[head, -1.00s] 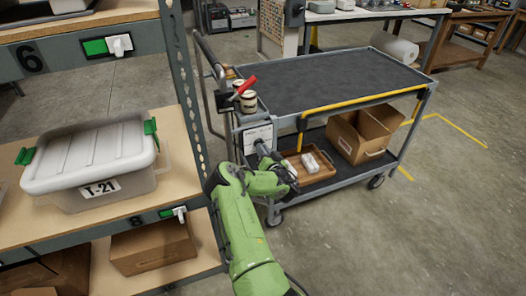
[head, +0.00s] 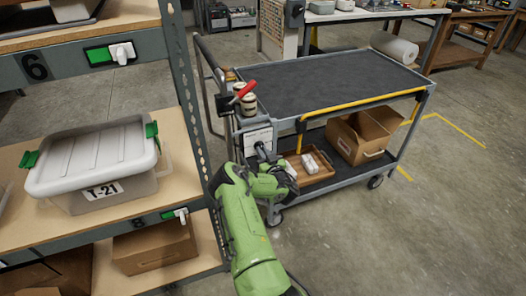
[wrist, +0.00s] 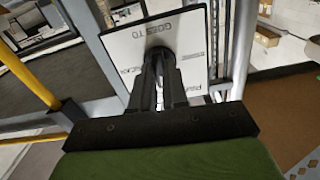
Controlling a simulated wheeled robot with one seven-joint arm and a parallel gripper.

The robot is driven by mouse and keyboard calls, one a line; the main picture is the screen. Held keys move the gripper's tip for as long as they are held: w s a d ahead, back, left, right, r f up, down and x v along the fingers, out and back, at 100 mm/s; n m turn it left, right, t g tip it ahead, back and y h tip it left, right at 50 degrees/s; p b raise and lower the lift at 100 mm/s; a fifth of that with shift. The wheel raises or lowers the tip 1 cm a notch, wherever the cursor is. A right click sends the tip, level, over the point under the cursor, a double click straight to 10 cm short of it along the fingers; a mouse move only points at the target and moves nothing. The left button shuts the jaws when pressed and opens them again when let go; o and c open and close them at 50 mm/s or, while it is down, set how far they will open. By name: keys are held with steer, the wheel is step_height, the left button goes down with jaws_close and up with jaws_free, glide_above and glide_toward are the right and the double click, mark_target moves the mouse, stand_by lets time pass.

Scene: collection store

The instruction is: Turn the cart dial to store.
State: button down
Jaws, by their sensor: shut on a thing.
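The cart (head: 340,75) stands in the middle of the head view, with a white dial plate (head: 257,138) on its near end. In the wrist view the plate (wrist: 195,40) shows tilted, with the words "GOES TO" along one edge and other print partly hidden. My gripper (head: 263,152) reaches the plate from the front. In the wrist view its fingers (wrist: 160,68) are shut on the dark dial knob (wrist: 158,53) at the plate's middle. The fingers hide most of the knob, and I cannot tell which word it points to.
A shelf rack with a lidded tote (head: 95,165) stands close on the left. A red lever (head: 247,88) and tins (head: 248,105) are at the cart's near corner. The lower deck holds a wooden tray (head: 312,168) and a cardboard box (head: 362,135). Floor at right is clear.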

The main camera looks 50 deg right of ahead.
steer(key=n+b, duration=0.3)
steer(key=n, duration=1.5)
steer(key=shift+f, duration=0.15)
steer(key=shift+n, duration=0.4)
steer(key=c, duration=1.1)
jaws_free()
steer(key=shift+c, duration=0.2)
